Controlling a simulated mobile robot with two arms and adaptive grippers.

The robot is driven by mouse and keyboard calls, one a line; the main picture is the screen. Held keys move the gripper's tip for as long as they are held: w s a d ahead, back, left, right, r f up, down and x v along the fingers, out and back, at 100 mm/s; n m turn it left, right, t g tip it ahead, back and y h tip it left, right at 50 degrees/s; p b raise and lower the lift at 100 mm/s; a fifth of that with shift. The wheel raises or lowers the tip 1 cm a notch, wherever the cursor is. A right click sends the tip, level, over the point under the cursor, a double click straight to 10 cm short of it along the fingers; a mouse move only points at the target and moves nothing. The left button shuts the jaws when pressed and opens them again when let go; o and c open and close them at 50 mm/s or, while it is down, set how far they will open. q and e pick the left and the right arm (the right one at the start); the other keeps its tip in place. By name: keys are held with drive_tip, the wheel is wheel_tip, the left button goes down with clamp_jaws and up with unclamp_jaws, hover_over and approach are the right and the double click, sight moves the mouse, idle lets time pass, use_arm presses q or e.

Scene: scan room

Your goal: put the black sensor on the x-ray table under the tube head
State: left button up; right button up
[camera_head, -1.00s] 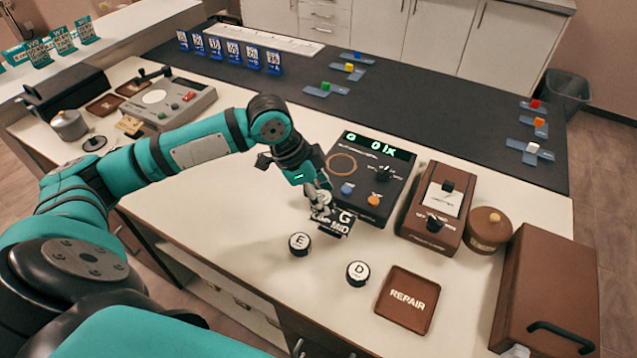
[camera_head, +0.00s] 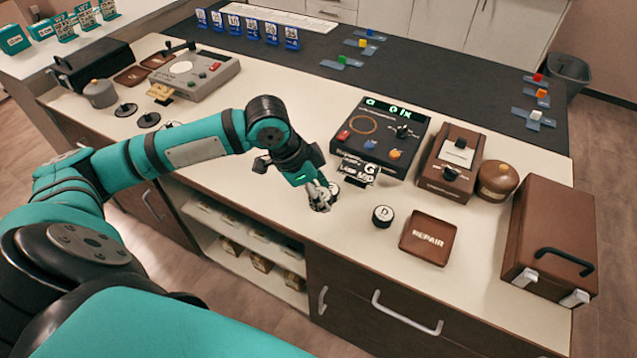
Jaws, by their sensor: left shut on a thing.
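My left gripper (camera_head: 321,198) is low over the white bench top, left of the D puck. It is shut on a small round puck (camera_head: 334,187), mostly hidden by the fingers; its letter is not readable, but it is where the E puck stood. The D puck (camera_head: 382,216), with a white top and black side, stands apart to the right. I cannot make out an x-ray table, a tube head or a black sensor that is clearly the task's one. My right gripper is not in view.
To the right are a brown REPAIR tray (camera_head: 427,238), a brown switch box (camera_head: 449,165), a round pot (camera_head: 497,181) and a brown case (camera_head: 550,235).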

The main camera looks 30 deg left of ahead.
use_arm(q)
drive_tip(key=s+d+f+n+t+y, duration=0.1)
drive_tip(key=s+d+f+n+y, duration=0.2)
drive_tip(key=s+d+f+n, duration=0.3)
drive_tip(key=s+f+n, duration=0.3)
drive_tip(key=s, duration=0.1)
drive_tip(key=shift+s+d+t, duration=0.2)
drive_tip(key=shift+s+t, duration=0.1)
drive_tip(key=shift+s, duration=0.05)
